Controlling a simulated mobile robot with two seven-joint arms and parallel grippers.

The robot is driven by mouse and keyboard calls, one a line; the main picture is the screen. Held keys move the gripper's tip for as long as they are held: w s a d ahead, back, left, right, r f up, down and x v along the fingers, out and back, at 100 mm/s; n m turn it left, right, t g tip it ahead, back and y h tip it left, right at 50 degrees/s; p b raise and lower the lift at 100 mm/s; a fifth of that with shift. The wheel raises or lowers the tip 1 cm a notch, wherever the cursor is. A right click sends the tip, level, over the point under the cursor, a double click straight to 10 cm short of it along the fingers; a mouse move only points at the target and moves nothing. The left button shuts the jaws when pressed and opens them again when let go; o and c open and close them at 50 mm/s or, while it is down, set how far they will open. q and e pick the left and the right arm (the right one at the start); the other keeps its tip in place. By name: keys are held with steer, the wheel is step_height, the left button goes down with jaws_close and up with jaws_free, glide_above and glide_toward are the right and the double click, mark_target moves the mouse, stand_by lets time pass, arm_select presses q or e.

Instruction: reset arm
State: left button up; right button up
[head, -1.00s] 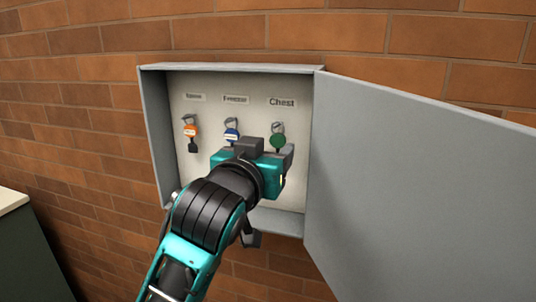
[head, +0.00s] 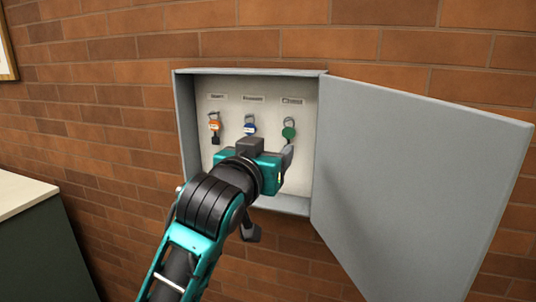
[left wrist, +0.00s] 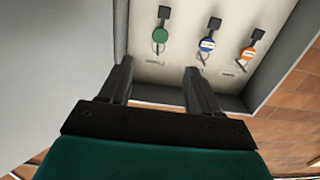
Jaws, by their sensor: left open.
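My left gripper (left wrist: 160,85) is open and empty in the left wrist view, its two fingers apart and pointing into the grey key box. In the head view my left gripper (head: 252,160) is in front of the lower part of the open key box (head: 186,130), and its fingers are partly hidden behind its own body. An orange-tagged key (head: 214,124), a blue-tagged key (head: 250,126) and a green-tagged key (head: 289,132) hang on hooks under labels. In the left wrist view the green tag (left wrist: 160,35) and the blue tag (left wrist: 207,44) lie beyond the fingertips. My right gripper is not in view.
The box door (head: 415,180) stands wide open to the right. A brick wall (head: 110,120) is behind the box. A counter with a pale top (head: 22,194) stands at the left, and a picture frame edge (head: 7,50) shows at the upper left.

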arm_select(q)
steer(key=s+a+f+g+y, duration=0.1)
steer(key=s+a+f, duration=0.15)
steer(key=f, duration=0.55)
steer(key=s+a+f+n+g, duration=0.1)
steer(key=a+f, duration=0.2)
steer(key=f, duration=0.5)
steer(key=s+a+f+g+y, duration=0.1)
steer(key=a+f, duration=0.1)
steer(key=f, duration=0.6)
steer(key=s+a+f+g, duration=0.1)
steer(key=s+a+f, duration=0.4)
steer(key=s+f, duration=0.4)
steer(key=s+a+f+g+y, duration=0.1)
steer(key=s+a+f, duration=0.3)
steer(key=s+f, duration=0.6)
steer(key=shift+s+a+f+g+y, duration=0.15)
steer(key=shift+s+a+g+y, duration=0.2)
steer(key=shift+s, duration=0.35)
